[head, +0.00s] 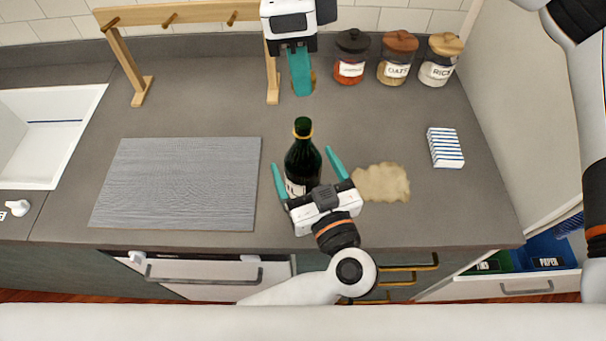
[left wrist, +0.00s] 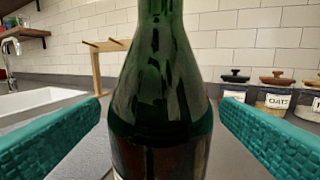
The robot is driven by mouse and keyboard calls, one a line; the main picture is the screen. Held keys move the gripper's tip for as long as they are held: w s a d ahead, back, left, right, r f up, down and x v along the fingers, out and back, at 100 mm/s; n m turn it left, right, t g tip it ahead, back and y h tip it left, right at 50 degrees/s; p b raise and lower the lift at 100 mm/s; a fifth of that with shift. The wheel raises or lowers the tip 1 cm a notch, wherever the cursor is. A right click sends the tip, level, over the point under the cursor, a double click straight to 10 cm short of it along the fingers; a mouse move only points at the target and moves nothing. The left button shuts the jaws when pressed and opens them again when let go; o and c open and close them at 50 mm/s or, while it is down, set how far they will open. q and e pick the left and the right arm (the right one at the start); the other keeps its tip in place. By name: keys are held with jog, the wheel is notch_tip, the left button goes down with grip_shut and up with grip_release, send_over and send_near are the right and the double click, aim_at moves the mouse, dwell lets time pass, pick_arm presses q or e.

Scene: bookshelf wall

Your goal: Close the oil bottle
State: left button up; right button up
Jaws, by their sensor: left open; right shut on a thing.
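The dark green oil bottle (head: 303,158) stands upright on the counter, with a gold ring near its mouth and a pale label low down. Its body also fills the middle of the left wrist view (left wrist: 160,105). My left gripper (head: 307,170) is open, with one teal finger on each side of the bottle and visible gaps between. My right gripper (head: 302,86) is above and behind the bottle, shut on a small brown thing (head: 313,80), perhaps the stopper. The fingers hide most of that thing.
A grey mat (head: 180,185) lies left of the bottle, and a beige cloth (head: 382,183) lies to the right. A white-and-blue block (head: 445,148) is farther right. Several lidded jars (head: 397,62) and a wooden rack (head: 127,62) stand behind. The sink (head: 50,125) is at left.

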pick_arm(q)
jog(key=shift+x, duration=0.95)
jog(key=c, duration=1.5)
pick_arm(e)
send_over(303, 123)
jog(key=shift+a+f, duration=0.15)
jog(key=shift+f, duration=2.3)
jog(key=shift+f, duration=0.15)
jog(key=shift+f, duration=0.75)
jog(key=shift+f, duration=0.6)
